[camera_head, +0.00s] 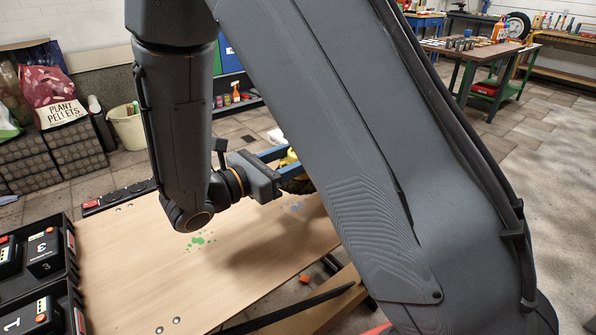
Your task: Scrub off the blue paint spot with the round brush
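The brush shows a yellow part and dark bristles pointing down. Its right side is hidden behind my arm. The bristles appear close above the table; I cannot tell whether they touch it.
A green paint spot (199,240) lies left of the blue one. Black battery chargers (42,252) stand at the left edge, and a power strip (118,197) lies at the far edge. A cream bucket (128,127) stands beyond. The table's middle is clear.

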